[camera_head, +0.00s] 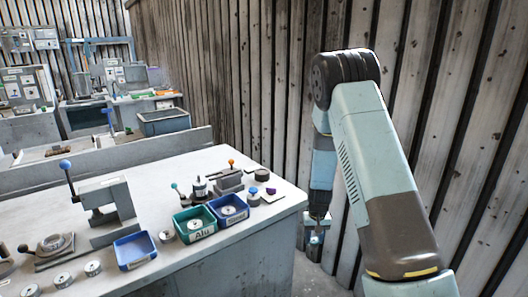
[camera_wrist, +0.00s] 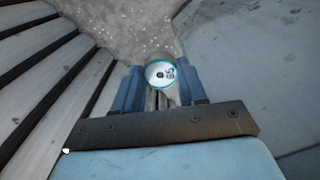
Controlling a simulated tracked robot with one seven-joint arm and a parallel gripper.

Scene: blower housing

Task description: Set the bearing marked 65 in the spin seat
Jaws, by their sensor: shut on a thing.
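My gripper (camera_head: 316,234) hangs beyond the right end of the workbench, beside the ribbed wall. In the wrist view my gripper (camera_wrist: 160,88) is shut on a round bearing (camera_wrist: 158,74) with a pale face and a teal rim. Its dark marking is too small to read. Other round grey bearings stand on the bench, at the front left (camera_head: 62,280), beside it (camera_head: 93,268), and left of the green bin (camera_head: 167,236). A round fixture (camera_head: 54,243) on a dark base with a lever sits at the far left. I cannot tell whether it is the spin seat.
The workbench (camera_head: 245,235) bears a green bin (camera_head: 200,236) marked Alu, a blue bin (camera_head: 236,218), and an empty-looking blue tray (camera_head: 136,262). A lever press (camera_head: 108,208) stands at the left. Small fixtures with coloured knobs crowd the back right. The wall (camera_head: 285,90) is close.

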